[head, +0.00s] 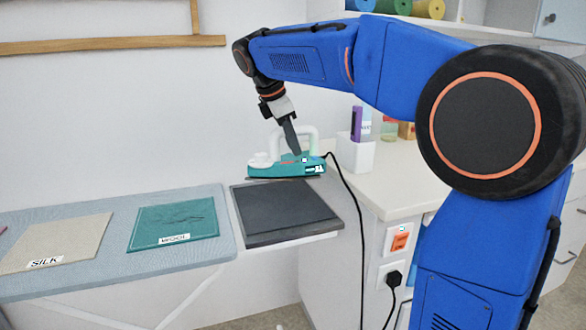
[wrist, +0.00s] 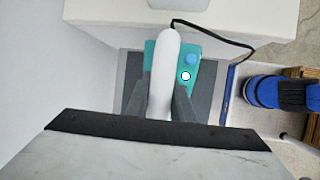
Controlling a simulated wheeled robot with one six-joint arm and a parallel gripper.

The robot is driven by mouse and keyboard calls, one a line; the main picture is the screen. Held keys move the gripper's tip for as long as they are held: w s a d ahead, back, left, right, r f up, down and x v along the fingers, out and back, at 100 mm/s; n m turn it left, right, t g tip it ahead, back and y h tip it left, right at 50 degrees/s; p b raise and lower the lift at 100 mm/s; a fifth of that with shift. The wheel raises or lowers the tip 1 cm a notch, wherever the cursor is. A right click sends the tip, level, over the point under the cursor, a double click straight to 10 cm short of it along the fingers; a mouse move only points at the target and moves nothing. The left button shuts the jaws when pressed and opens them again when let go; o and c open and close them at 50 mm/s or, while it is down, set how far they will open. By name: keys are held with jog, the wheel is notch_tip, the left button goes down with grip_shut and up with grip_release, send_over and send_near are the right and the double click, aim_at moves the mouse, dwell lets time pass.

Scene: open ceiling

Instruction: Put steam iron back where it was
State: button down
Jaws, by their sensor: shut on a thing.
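The steam iron (head: 262,171) has a teal body and a white handle. My gripper (head: 296,150) is shut on the white handle from above. In the wrist view the two grey fingers of my gripper (wrist: 163,97) flank the handle, and the teal body of the iron (wrist: 193,66) shows beneath. In the wrist view a dark grey pad (wrist: 130,72) lies under and around the iron. In the head view the iron appears by the far edge of that pad (head: 285,215), seemingly above it. The gap below the iron is hard to judge.
The ironing board (head: 120,255) carries a beige SILK cloth (head: 55,243) and a teal WOOL cloth (head: 175,224). A white counter (head: 385,190) stands at right with a white holder (head: 355,154). The iron's black cord (head: 352,200) hangs over the counter's near side.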

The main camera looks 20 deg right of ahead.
aim_at(278, 162)
jog(key=shift+f, duration=4.15)
jog(key=shift+f, duration=0.1)
jog(key=c, duration=1.5)
grip_release()
jog(key=shift+f, duration=0.1)
jog(key=shift+c, duration=0.2)
jog(key=v, duration=1.2)
jog(key=s+d+f+m+t+y, duration=0.1)
jog(key=s+d+f+m, duration=0.3)
jog(key=s+f+m, duration=0.4)
jog(key=s+d+f+m+t+y, duration=0.1)
jog(key=s+d+f+m+y, duration=0.2)
jog(key=s+f+m, duration=0.6)
jog(key=s+f, duration=0.4)
jog(key=s, duration=0.3)
jog(key=s+f, duration=0.5)
jog(key=s, duration=0.3)
jog(key=shift+d+m+t+y, duration=0.3)
jog(key=shift+d, duration=0.1)
